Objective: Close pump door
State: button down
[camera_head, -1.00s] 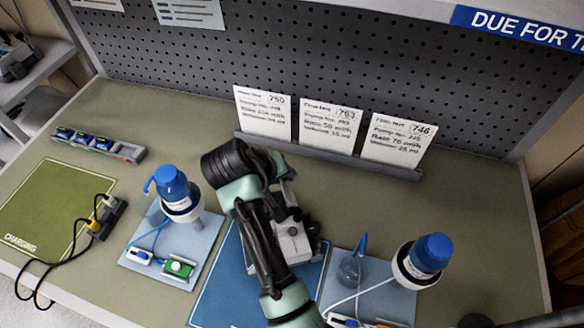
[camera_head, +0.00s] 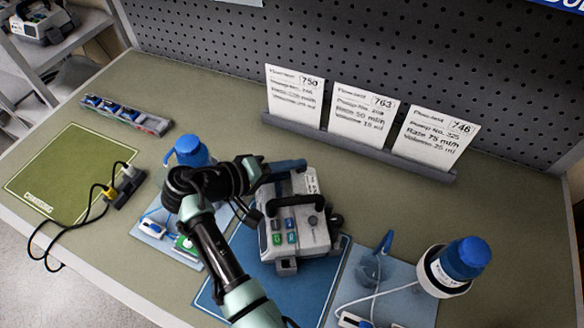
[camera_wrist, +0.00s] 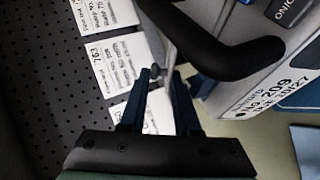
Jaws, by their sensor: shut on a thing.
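The pump (camera_head: 305,235) is a pale grey box with a black carry handle (camera_head: 292,201) and coloured buttons on the blue mat (camera_head: 318,290). In the wrist view its casing (camera_wrist: 262,95) is at the right, with a label reading No 209. My gripper (camera_head: 288,166) is at the pump's far side. In the wrist view, the dark blue fingers (camera_wrist: 165,88) are around a slim grey part, which looks like the edge of the pump door (camera_wrist: 170,62). Most of the door is hidden, so its angle cannot be told.
Flow-test cards (camera_head: 372,118) stand in a rack behind the pump. A blue-capped bottle (camera_head: 190,153) is left, behind my arm; another (camera_head: 463,258) stands right. A green charging mat (camera_head: 75,172), a black socket block (camera_head: 126,188) and a small tray (camera_head: 125,114) lie left.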

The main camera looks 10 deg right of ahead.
jog(key=shift+r, duration=0.1)
dwell(0.3)
jog(key=c, duration=0.7)
grip_release()
jog(key=shift+s+f, duration=0.1)
jog(key=shift+f, duration=0.15)
